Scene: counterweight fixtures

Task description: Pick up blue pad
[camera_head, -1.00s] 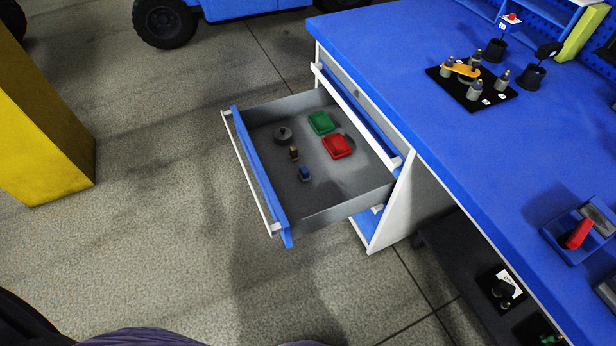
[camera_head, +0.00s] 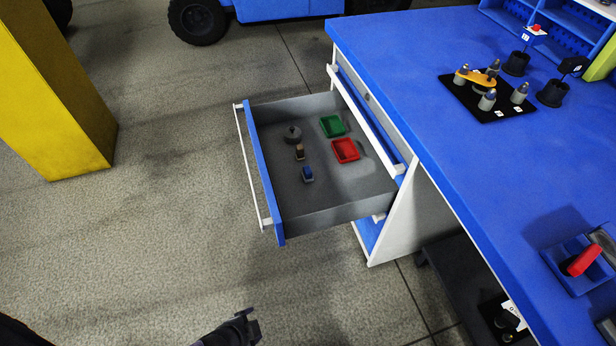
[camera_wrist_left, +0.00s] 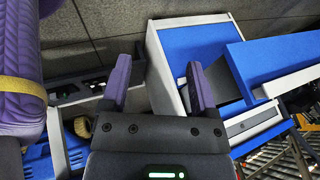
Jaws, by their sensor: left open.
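The blue pad (camera_head: 307,174) is a small blue piece on a dark base, lying in the open grey drawer (camera_head: 345,195) in the head view. A similar small brown piece (camera_head: 299,152) is just behind it. My left gripper (camera_head: 251,322) comes in at the bottom of the head view, outside the drawer, over the floor and well in front of it. In the left wrist view my left gripper (camera_wrist_left: 158,75) shows two purple fingers wide apart with nothing between them. I cannot make out the pad in the wrist view. My right gripper is in neither view.
The drawer also holds a grey round weight (camera_head: 292,134), a green tray (camera_head: 333,126) and a red tray (camera_head: 346,150). Its blue front (camera_head: 263,175) and white handle (camera_head: 250,165) face left. The blue workbench (camera_head: 440,75) stands on the right. Open floor (camera_head: 170,230) lies left of the drawer.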

